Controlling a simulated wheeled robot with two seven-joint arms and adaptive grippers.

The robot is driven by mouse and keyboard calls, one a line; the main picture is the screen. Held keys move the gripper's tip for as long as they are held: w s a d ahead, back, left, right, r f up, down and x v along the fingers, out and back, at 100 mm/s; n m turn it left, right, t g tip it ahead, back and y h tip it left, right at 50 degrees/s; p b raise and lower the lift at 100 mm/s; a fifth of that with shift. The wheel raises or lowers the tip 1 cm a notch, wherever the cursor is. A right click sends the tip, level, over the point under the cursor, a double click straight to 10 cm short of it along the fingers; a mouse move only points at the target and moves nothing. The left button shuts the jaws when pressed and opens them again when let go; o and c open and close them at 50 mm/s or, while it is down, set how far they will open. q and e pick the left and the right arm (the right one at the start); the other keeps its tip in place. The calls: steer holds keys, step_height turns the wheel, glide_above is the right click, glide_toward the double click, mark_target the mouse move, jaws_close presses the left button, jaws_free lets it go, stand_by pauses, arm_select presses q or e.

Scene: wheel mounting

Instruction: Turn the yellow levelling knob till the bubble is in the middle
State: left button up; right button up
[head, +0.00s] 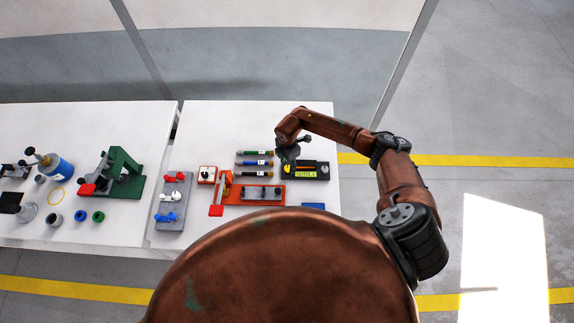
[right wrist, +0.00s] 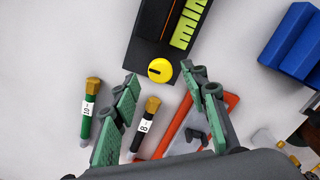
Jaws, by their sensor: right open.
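The dark levelling block (head: 318,164) with a yellow-green marked vial (head: 304,174) lies near the right edge of the table. In the right wrist view, the yellow knob (right wrist: 160,70) is round with a dark slot, at the near end of the dark block (right wrist: 152,42). The vial (right wrist: 188,24) is partly cut off at the top, and I cannot make out the bubble. My right gripper (right wrist: 163,82) is open, its two fingers apart on either side just short of the knob. In the head view, my right gripper (head: 287,154) is over the block's left end. My left gripper is not in view.
A grey stand (head: 172,190) with coloured pegs and a green stand (head: 125,165) are further left.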

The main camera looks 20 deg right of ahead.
mark_target(288, 170)
steer(key=shift+f, duration=1.2)
steer(key=c, duration=1.1)
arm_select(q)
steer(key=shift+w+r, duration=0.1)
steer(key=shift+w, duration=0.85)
arm_select(e)
jaws_close()
